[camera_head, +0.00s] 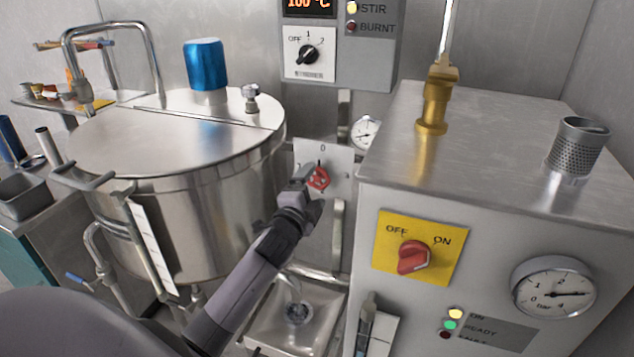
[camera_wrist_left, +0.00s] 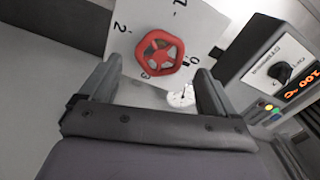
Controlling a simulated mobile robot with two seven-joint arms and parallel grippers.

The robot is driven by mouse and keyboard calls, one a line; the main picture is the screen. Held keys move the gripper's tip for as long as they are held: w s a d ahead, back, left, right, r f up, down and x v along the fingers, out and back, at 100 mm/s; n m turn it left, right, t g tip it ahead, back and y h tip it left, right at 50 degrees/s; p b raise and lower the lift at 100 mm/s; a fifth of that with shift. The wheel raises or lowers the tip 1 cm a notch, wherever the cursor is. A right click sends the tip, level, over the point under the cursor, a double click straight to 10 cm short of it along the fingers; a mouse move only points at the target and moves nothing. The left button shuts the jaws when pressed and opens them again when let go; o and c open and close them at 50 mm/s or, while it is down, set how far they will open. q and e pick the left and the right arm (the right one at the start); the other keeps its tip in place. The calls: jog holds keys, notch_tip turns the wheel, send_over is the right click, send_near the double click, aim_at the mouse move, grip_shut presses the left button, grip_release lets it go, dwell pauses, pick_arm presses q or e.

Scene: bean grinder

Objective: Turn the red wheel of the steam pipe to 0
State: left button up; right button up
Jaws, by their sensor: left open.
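The red wheel (camera_head: 318,178) sits on a pale dial plate (camera_head: 338,160) between the steel kettle and the grey machine. In the left wrist view the red wheel (camera_wrist_left: 159,53) shows with several spokes, and its plate (camera_wrist_left: 200,20) carries numbers around it, with a 0 at the lower right. My left gripper (camera_head: 303,182) is in front of the wheel in the head view. In the left wrist view its two fingers (camera_wrist_left: 158,82) are spread apart, one on each side below the wheel, with nothing between them. I cannot tell whether a finger touches the wheel.
The steel kettle (camera_head: 170,215) stands left of my arm. The grey machine (camera_head: 490,130) with a red OFF/ON knob (camera_head: 413,257) and pressure gauge (camera_head: 554,288) stands right. A small gauge (camera_head: 365,132) is above right of the wheel. A sink (camera_head: 290,330) lies below.

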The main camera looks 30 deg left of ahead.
pick_arm(q)
jog(key=shift+v, duration=0.95)
jog(key=s+d+f+n+g+h, duration=0.3)
jog(key=s+d+f+n, duration=0.2)
jog(key=s+d+f, duration=0.3)
jog(key=s+d+f+n+g+h, duration=0.3)
jog(key=s+d+f, duration=0.5)
jog(key=s+f, duration=0.6)
jog(key=s+n+g, duration=0.1)
jog(key=s+n, duration=0.1)
jog(key=s, duration=0.3)
jog(key=shift+s+d+h, duration=0.2)
jog(key=shift+d+h, duration=0.1)
jog(key=shift+d, duration=0.05)
jog(key=shift+f, duration=0.1)
jog(key=shift+c, duration=0.3)
